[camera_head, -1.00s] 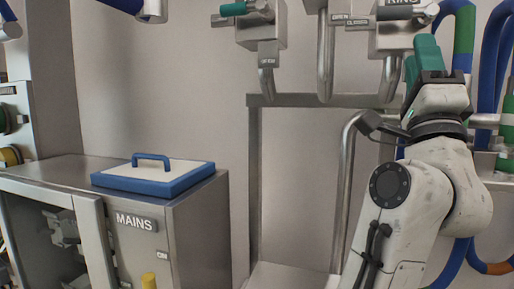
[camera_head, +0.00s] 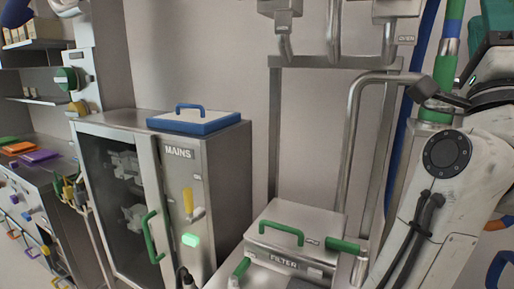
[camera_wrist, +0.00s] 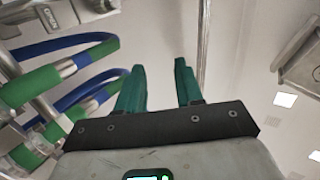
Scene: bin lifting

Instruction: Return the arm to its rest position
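My gripper (camera_wrist: 158,85) shows in the wrist view with its two green fingers apart and nothing between them. It points toward a pale wall or ceiling area. In the head view my white arm stands raised at the right edge. Only a green part of the gripper (camera_head: 496,22) shows there at the top right corner, and its fingertips are out of the frame.
A MAINS cabinet (camera_head: 218,165) with a blue-rimmed lid (camera_head: 195,122) stands left. A FILTER box (camera_head: 296,238) with green handles sits at lower middle. Steel pipes (camera_head: 352,130) and blue-green hoses (camera_wrist: 60,62) run close to my arm. A shelf unit (camera_head: 40,100) is far left.

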